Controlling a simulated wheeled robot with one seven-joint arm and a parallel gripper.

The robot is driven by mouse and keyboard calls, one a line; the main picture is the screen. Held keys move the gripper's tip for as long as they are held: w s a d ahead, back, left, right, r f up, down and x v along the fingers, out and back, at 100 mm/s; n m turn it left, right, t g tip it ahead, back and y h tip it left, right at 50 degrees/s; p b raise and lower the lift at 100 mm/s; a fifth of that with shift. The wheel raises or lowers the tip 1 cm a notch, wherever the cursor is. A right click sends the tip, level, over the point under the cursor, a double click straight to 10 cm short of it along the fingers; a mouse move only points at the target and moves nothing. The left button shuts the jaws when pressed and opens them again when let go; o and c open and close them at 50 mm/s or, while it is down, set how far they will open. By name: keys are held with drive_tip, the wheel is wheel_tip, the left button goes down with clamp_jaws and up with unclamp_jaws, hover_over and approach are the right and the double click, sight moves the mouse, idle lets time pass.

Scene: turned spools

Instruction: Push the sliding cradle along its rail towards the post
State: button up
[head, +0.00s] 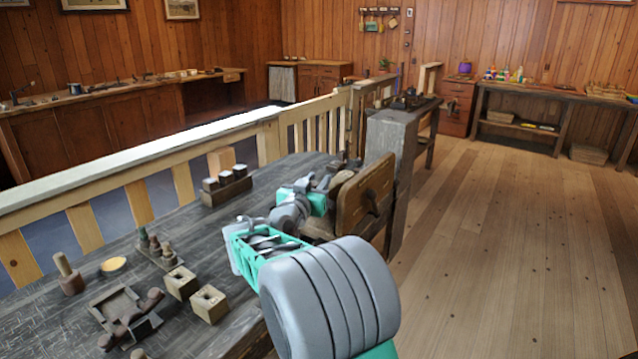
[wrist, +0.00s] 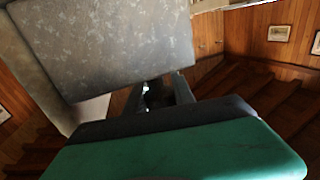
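A wooden post (head: 392,132) with a grey top stands at the bench's far right end. A brown wooden board (head: 364,198) with a dark knob stands upright in front of it. My arm reaches over the bench to the left of this board, and my gripper is largely hidden there in the head view. In the wrist view my gripper (wrist: 160,93) has two dark fingers with a gap between them. A mottled grey slab (wrist: 105,45) fills the upper left, close to the fingers; contact cannot be told. I cannot clearly make out the cradle or its rail.
The dark bench (head: 232,222) holds two drilled blocks (head: 209,303), a rack of pegs (head: 160,252), a wooden tray (head: 122,312) and a caddy with jars (head: 227,188). A pale railing (head: 135,165) runs behind it. The plank floor (head: 500,240) at right is clear.

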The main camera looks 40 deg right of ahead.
drive_tip(key=o, duration=0.5)
drive_tip(key=shift+c, duration=0.2)
drive_tip(key=v, duration=0.7)
drive_tip(key=shift+s+a+b, duration=0.25)
drive_tip(key=shift+a+b, duration=0.1)
drive_tip(key=shift+b, duration=0.05)
